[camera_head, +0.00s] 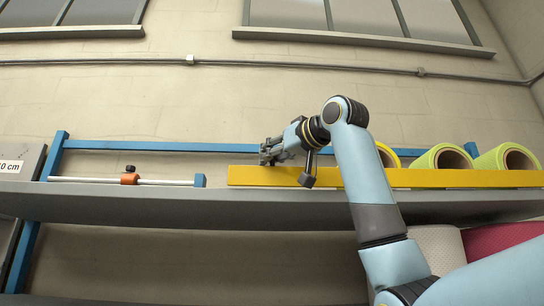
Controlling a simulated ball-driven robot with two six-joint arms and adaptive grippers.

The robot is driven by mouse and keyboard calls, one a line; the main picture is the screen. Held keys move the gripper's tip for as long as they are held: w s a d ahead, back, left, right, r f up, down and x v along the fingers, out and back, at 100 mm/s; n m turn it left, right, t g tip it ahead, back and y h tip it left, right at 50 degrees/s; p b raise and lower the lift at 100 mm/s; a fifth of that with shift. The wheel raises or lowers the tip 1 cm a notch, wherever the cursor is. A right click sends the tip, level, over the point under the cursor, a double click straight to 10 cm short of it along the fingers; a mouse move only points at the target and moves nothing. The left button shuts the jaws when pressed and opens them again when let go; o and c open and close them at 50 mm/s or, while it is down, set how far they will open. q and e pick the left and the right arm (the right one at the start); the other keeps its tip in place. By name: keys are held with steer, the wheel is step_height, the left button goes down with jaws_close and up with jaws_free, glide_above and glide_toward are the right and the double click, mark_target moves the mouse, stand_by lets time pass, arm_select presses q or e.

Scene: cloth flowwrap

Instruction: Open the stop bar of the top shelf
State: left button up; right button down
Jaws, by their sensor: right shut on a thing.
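A long yellow bar (400,178), which I take to be the stop bar, runs level along the front of the top shelf (130,200). My right gripper (268,155) is at the bar's upper edge, near its left end. It is shut, seemingly on the bar, but its fingertips are small and the contact is hard to make out. A dark block on a short stalk hangs below my right wrist, in front of the bar. My left gripper is not in view.
Several yellow-green rolls (442,160) lie behind the bar at the right. A white rod (90,181) with an orange clamp (130,179) runs along the shelf's left part. A blue rear rail (190,146) crosses behind. White and red rolls (505,238) sit below right.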

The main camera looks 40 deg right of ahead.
steer(key=shift+w+a+f, duration=0.1)
steer(key=shift+w+f, duration=0.05)
steer(key=shift+w, duration=0.15)
steer(key=shift+s, duration=0.2)
stand_by(0.3)
